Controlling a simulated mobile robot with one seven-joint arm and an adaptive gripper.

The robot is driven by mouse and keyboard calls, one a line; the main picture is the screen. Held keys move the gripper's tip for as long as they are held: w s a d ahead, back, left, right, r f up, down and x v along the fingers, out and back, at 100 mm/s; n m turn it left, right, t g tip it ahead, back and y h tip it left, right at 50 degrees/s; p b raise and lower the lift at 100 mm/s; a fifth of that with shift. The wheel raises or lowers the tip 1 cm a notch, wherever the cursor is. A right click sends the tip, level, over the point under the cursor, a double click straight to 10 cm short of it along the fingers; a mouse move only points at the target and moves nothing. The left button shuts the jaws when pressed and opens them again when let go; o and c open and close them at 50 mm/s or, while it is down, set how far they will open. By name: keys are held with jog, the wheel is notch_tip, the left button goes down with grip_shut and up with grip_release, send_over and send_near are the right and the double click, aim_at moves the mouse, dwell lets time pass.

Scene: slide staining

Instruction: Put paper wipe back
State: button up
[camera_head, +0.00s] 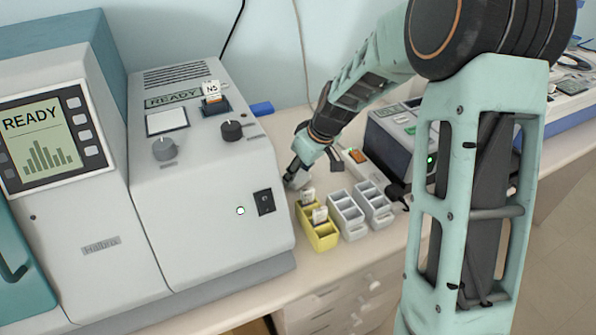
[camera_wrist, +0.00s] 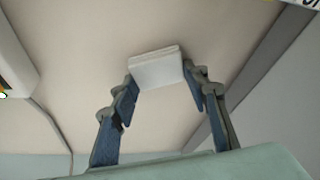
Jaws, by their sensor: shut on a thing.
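The paper wipe (camera_wrist: 156,68) is a small white folded pad in the wrist view. My gripper (camera_wrist: 160,82) is shut on it, with a blue-padded finger at each side. In the head view my gripper (camera_head: 291,178) is low over the counter, behind the yellow rack and close to the right side of the large grey machine. A small pale patch shows at the fingers there, too small to make out. I cannot tell whether the wipe touches the counter.
The yellow rack (camera_head: 322,239) holds labelled slides, and two grey racks (camera_head: 347,214) stand right of it. The grey machine (camera_head: 210,190) fills the left side. A dark device (camera_head: 390,139) stands behind the racks. My upper arm hides much of the right side.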

jog(key=shift+f, duration=0.2)
jog(key=o, duration=1)
jog(key=shift+r, duration=0.1)
jog(key=shift+r, duration=0.1)
jog(key=shift+r, duration=0.25)
jog(key=v, duration=1.1)
jog(key=shift+s+d+r, duration=0.15)
jog(key=shift+r, duration=0.1)
